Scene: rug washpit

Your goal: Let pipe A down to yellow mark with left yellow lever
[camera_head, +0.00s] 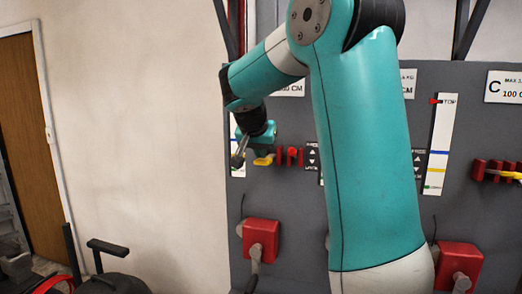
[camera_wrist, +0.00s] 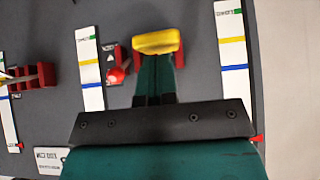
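The left yellow lever (camera_head: 264,160) juts from its red housing (camera_head: 291,156) on the grey panel. In the wrist view its yellow handle (camera_wrist: 157,42) lies just beyond my fingertips. My gripper (camera_head: 245,155) is at the lever; its fingers (camera_wrist: 155,85) reach up to the handle, and I cannot tell whether they touch or grip it. A white scale strip (camera_wrist: 232,55) with green, yellow and blue marks stands beside the lever in the wrist view, with a red piece (camera_wrist: 258,138) at its far end from green. I cannot make out pipe A itself.
Another scale strip (camera_head: 440,145) and a second yellow lever (camera_head: 505,174) are to the right. Red boxes with grey handles (camera_head: 260,240) (camera_head: 460,262) sit lower on the panel. My arm hides the panel's middle. A dark object (camera_head: 108,282) stands at lower left, near a door (camera_head: 28,150).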

